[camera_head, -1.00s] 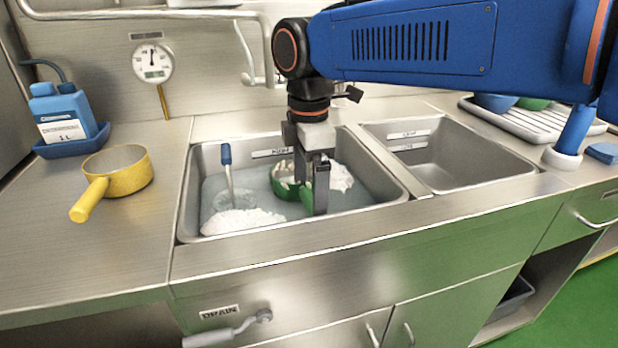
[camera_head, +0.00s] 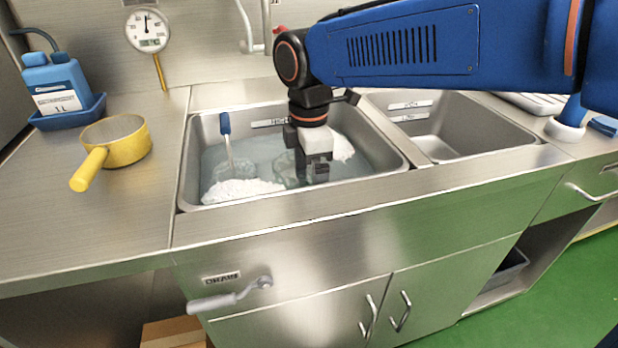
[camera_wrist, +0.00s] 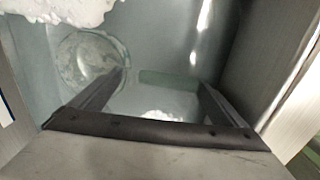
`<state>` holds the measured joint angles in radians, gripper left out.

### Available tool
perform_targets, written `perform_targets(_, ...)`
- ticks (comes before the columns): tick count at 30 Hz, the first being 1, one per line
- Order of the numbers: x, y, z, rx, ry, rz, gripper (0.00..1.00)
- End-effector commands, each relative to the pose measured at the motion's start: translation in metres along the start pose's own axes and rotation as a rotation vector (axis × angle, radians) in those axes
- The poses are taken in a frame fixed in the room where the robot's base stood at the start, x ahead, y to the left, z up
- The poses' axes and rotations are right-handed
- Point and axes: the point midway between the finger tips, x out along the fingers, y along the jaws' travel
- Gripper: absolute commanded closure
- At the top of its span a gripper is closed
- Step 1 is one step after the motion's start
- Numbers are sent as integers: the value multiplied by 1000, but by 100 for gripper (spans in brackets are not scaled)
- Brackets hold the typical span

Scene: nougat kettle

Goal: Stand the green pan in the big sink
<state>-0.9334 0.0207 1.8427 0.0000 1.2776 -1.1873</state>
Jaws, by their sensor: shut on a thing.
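The big sink (camera_head: 192,160) is the left basin and holds cloudy water with white foam. My gripper (camera_head: 316,178) points down into it, its fingers at or under the water. In the wrist view my gripper (camera_wrist: 160,80) has its two fingers apart around a dull green strip (camera_wrist: 165,79), seemingly part of the green pan under water. A pale round shape lies beside the left finger; I cannot tell whether it is the pan's bowl. The water blurs the pan's tilt and whether it touches the bottom.
A blue-handled brush (camera_head: 225,124) stands in the sink's left part. A yellow pan (camera_head: 120,143) and a blue bottle (camera_head: 55,85) are on the left counter. The smaller right basin (camera_head: 450,130) looks empty. A drain lever (camera_head: 232,297) is on the front.

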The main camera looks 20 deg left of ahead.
Motion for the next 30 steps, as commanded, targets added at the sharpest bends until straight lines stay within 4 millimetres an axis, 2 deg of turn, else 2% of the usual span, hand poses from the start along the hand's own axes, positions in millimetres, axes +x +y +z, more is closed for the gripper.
perform_targets(29, 8, 0, 0, 0, 0, 1, 34)
perform_targets(30, 8, 0, 0, 0, 1, 2, 3)
